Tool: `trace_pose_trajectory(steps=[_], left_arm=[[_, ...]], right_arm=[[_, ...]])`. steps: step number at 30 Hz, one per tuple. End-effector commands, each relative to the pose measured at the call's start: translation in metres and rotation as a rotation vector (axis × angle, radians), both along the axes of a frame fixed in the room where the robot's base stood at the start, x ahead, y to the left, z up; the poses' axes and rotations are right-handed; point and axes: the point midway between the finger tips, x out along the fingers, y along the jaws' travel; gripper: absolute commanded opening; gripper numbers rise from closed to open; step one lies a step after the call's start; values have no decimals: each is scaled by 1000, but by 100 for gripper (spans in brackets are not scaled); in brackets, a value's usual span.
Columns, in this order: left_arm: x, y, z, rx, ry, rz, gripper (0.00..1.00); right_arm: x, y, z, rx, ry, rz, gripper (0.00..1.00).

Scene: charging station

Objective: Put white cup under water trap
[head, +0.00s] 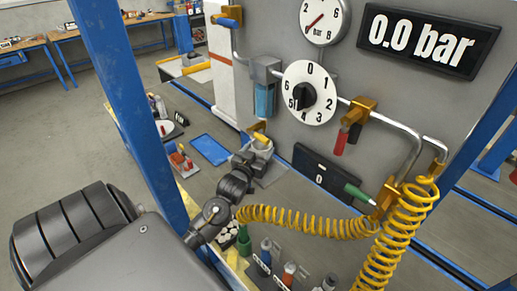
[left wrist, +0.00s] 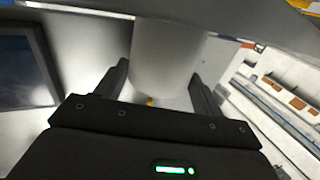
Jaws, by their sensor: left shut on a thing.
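The white cup (left wrist: 168,58) stands between the two black fingers of my left gripper (left wrist: 163,88) in the left wrist view, and the gripper is shut on it. In the head view my left gripper (head: 249,160) reaches up from lower left, and the pale cup (head: 260,150) at its tip is small and partly hidden. The water trap (head: 265,99), with a blue bowl, hangs on the grey panel above the cup in the picture. A gap shows between them, but I cannot tell its depth. My right gripper is not in view.
A yellow coiled hose (head: 310,223) hangs to the right of my left arm. A blue post (head: 132,95) stands to its left. A dial (head: 309,93) and pipe are beside the trap. A blue mat (head: 211,149) and several small tools lie around the bench.

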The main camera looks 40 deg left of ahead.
Motion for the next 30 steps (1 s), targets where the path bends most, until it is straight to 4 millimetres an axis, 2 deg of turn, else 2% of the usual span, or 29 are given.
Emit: trace_pose_trajectory(steps=[8,9,13,24,30], left_arm=[[0,0,-4,0,0,0,41],[0,0,-3,0,0,0,72],[0,0,-3,0,0,0,89],[-2,-1,0,0,1,-1,90],[-34,-11,-3,-2,0,-1,90]], right_arm=[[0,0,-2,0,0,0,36],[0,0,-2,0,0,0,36],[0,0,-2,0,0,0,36],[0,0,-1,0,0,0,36],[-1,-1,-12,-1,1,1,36]])
